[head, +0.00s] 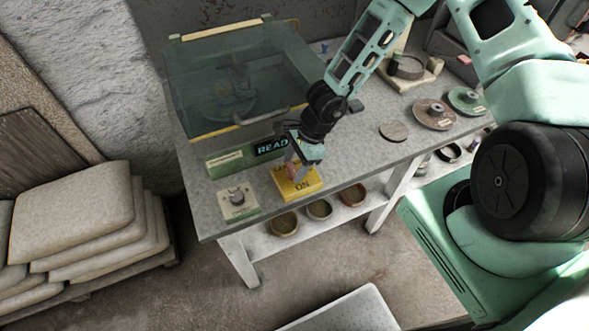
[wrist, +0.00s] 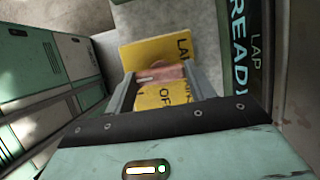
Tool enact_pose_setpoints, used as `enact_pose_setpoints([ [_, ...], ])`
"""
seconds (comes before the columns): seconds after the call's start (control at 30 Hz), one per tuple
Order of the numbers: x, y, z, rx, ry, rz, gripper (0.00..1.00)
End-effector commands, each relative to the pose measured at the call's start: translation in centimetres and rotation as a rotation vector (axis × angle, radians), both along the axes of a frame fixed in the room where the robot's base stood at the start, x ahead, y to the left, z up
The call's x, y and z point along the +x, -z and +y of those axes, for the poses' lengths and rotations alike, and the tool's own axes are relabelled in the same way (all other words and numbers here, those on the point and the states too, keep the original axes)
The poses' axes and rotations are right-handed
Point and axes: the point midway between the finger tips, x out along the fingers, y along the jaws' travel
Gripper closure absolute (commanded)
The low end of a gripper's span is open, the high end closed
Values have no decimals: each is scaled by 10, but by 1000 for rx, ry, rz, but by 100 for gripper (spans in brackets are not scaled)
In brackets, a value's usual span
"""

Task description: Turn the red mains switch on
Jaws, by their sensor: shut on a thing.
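The yellow switch box (head: 300,188) stands on the grey bench near its front edge, with "ON" printed on its front part. In the wrist view the yellow plate (wrist: 150,52) carries partly hidden lettering, including "LAP" and "OF". The red switch (wrist: 162,74) sits between the fingers of my gripper (wrist: 160,78), which is shut on it. In the head view my gripper (head: 298,162) comes down over the back of the box and hides most of the switch. The switch's exact position is hard to tell.
A lit "READY" display (head: 271,147) sits just behind the switch box. A knob panel (head: 238,202) is to its left, and a clear-lidded machine (head: 235,85) stands behind. Discs (head: 434,114) lie at the right. Bowls (head: 319,208) stand on the shelf below.

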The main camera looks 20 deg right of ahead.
Motion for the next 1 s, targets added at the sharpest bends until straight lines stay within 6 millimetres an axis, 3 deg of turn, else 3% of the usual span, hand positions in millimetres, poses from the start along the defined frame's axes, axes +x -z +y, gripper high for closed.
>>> enact_pose_setpoints([
  [0.4, 1, -1, 0, 3, 20, -1, 68],
  [0.43, 1, -1, 0, 3, 20, -1, 40],
  [0.5, 0, -1, 0, 3, 20, -1, 24],
  [0.83, 0, -3, -1, 1, 17, 0, 24],
  [1.0, 0, -24, -9, -3, 17, -2, 24],
])
